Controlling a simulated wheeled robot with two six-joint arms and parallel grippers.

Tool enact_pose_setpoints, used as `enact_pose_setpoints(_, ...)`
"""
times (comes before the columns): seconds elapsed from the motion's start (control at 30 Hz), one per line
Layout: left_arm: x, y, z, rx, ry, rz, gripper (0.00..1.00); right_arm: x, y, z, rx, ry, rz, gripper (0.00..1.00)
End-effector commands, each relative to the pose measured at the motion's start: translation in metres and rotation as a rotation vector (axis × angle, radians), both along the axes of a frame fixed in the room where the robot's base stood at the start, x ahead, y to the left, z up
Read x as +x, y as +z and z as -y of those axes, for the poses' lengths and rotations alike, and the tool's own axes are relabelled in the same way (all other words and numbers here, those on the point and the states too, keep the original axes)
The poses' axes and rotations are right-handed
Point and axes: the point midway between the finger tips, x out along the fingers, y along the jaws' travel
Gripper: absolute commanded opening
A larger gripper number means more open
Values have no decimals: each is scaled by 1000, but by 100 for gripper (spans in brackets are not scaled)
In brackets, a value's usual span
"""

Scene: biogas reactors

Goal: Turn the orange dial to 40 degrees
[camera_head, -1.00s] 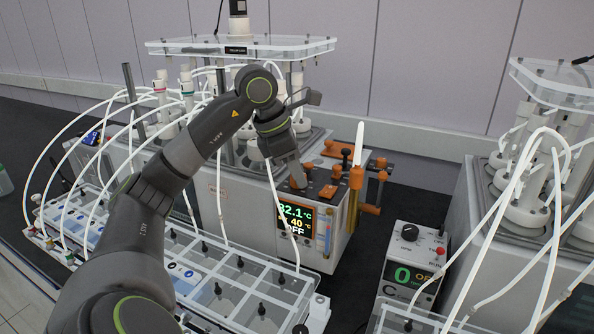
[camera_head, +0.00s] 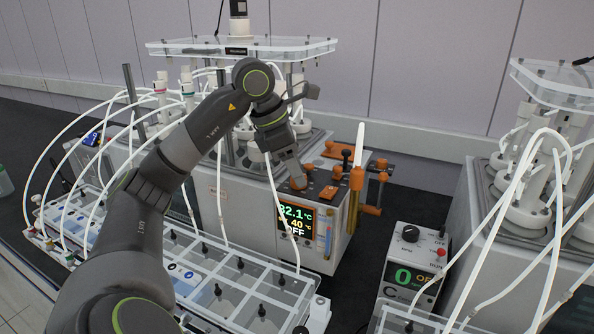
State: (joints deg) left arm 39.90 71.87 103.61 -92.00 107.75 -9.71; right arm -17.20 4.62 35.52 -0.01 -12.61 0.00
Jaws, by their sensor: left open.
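The orange dial (camera_head: 298,183) sits on top of the grey heater box, at its left front corner. My left gripper (camera_head: 296,177) points down at the dial from above, its fingertips at or just over it. Whether they touch it cannot be told. The gripper is open. The display (camera_head: 296,222) on the front of the box shows a reading ending in 2.1 °C, a 40 °C line below it, and OFF. My right gripper is not in view.
An orange-topped post with a white handle (camera_head: 357,165) and orange knobs (camera_head: 378,192) stand just right of the dial. White tubes pass near my left arm. A control box with a black knob (camera_head: 410,233) stands at right. A glass-lidded tray (camera_head: 232,262) lies in front.

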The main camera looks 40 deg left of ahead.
Motion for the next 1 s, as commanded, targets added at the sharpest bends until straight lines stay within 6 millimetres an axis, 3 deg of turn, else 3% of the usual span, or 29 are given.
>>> enact_pose_setpoints(0.3,-25,71,-15,2,3,7,53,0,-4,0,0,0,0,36)
enact_pose_setpoints(0.5,-40,118,-25,3,4,3,53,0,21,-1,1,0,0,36)
enact_pose_setpoints(0.7,-49,142,-31,2,4,2,53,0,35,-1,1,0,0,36)
enact_pose_setpoints(1.0,-53,148,-33,1,2,1,53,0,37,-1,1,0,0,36)
